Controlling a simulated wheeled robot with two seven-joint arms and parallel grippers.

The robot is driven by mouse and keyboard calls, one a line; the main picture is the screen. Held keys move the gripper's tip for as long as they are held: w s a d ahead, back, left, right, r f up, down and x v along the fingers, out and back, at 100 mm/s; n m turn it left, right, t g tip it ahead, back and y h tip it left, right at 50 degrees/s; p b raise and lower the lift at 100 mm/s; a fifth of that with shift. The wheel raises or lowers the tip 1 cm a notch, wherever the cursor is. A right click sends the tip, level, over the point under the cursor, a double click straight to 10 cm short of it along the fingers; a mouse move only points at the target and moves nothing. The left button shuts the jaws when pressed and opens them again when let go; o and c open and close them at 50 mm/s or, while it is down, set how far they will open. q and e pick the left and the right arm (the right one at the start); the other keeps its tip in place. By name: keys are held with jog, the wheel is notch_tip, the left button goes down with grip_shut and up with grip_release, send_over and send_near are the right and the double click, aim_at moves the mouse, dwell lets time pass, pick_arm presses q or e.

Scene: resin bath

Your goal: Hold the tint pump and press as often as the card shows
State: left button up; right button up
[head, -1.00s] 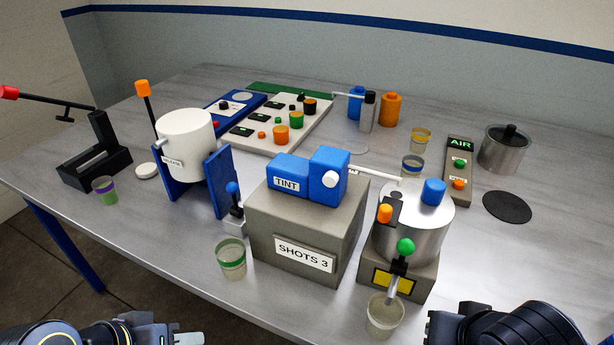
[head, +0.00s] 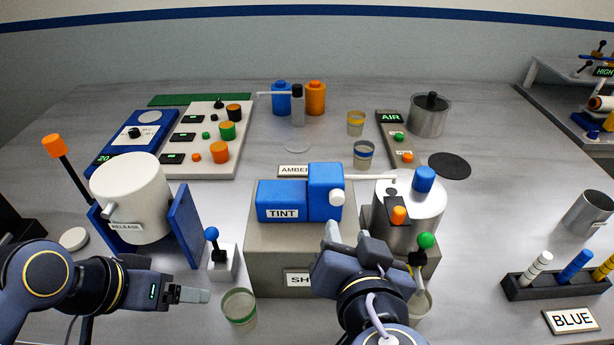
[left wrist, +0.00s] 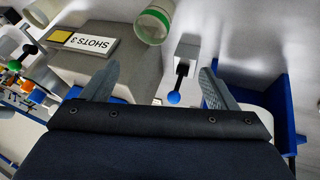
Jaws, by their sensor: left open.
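The tint pump (head: 283,200) is a blue block labelled TINT with a white round knob, on a grey block (head: 262,262). The card (head: 298,280) on the block's front is partly hidden by my right gripper; in the left wrist view the card (left wrist: 84,43) reads SHOTS 3, upside down. My right gripper (head: 345,240) is in front of the pump's right part; a pale finger points up at it, and I cannot tell the jaw opening or any contact. My left gripper (head: 195,295) is open and empty, left of the grey block, below a small blue-knobbed lever (head: 212,240).
A green-banded cup (head: 239,308) stands close right of my left gripper. A white pot (head: 130,195) in a blue stand is behind it. A metal vessel (head: 425,210) with a green-knobbed tap stands right of the pump.

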pick_arm(q)
jog(key=shift+o, duration=0.3)
jog(key=w+d+r+m+g, duration=0.2)
jog(key=w+r+m, duration=0.3)
jog(key=w, duration=0.3)
jog(key=shift+w+r+m, duration=0.25)
jog(key=shift+r+m, duration=0.05)
jog(key=shift+m, duration=0.2)
notch_tip(320, 180, up, 4)
jog(key=m+g+y, duration=0.3)
jog(key=m+y, duration=0.1)
jog(key=m, duration=0.6)
send_over(294, 190)
jog(key=shift+s+a+f, duration=0.1)
jog(key=shift+a, duration=0.2)
jog(key=shift+d+f+m, duration=0.1)
jog(key=shift+d+m, duration=0.2)
jog(key=shift+m, duration=0.1)
jog(key=shift+d+f, duration=0.1)
jog(key=shift+f, duration=3.75)
jog(key=c, duration=1.3)
